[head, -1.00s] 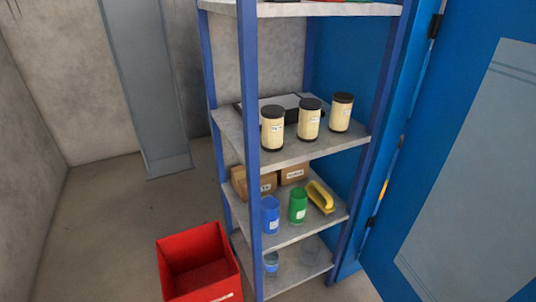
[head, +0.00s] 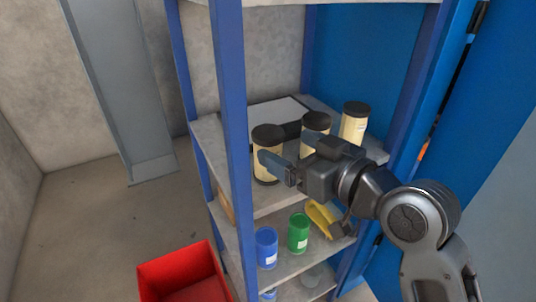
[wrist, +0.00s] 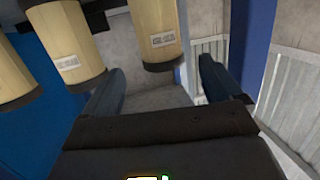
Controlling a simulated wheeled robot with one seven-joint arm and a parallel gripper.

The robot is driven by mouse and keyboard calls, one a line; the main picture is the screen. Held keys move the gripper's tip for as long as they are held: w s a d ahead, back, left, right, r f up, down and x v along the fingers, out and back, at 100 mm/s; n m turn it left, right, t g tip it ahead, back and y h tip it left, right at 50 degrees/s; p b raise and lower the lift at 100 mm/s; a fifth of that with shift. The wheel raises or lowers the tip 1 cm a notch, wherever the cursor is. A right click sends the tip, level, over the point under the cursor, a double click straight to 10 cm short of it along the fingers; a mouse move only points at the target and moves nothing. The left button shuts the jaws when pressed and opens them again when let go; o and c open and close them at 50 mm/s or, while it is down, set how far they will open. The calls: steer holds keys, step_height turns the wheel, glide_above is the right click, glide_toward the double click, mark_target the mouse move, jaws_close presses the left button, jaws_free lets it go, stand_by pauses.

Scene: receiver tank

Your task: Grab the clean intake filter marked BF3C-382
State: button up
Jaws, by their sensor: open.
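Three cream filters with dark caps stand upright on the middle shelf: left (head: 268,138), middle (head: 318,122) and right (head: 354,124). The wrist view appears turned over. There the left filter (wrist: 152,18) shows ahead of the gap between my fingers, with the middle filter (wrist: 68,40) and right filter (wrist: 12,70) toward the picture's left. White labels show on two filters, too blurred to read. My gripper (head: 284,158) is open and empty in front of the left filter, partly covering it in the head view. I cannot tell whether a finger touches it.
A blue shelf post (head: 232,110) stands just left of the filters. A blue bottle (head: 266,248), a green bottle (head: 298,232) and a yellow object (head: 320,216) are on the lower shelf. A red bin (head: 185,275) is on the floor.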

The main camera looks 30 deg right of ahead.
mark_target(262, 127)
steer(key=shift+w+r, duration=0.45)
steer(key=shift+w, duration=0.15)
steer(key=x, duration=0.5)
steer(key=p+x, duration=0.1)
steer(key=x, duration=0.1)
steer(key=shift+w+a+f, duration=0.1)
steer(key=shift+a, duration=0.2)
steer(key=c, duration=1.1)
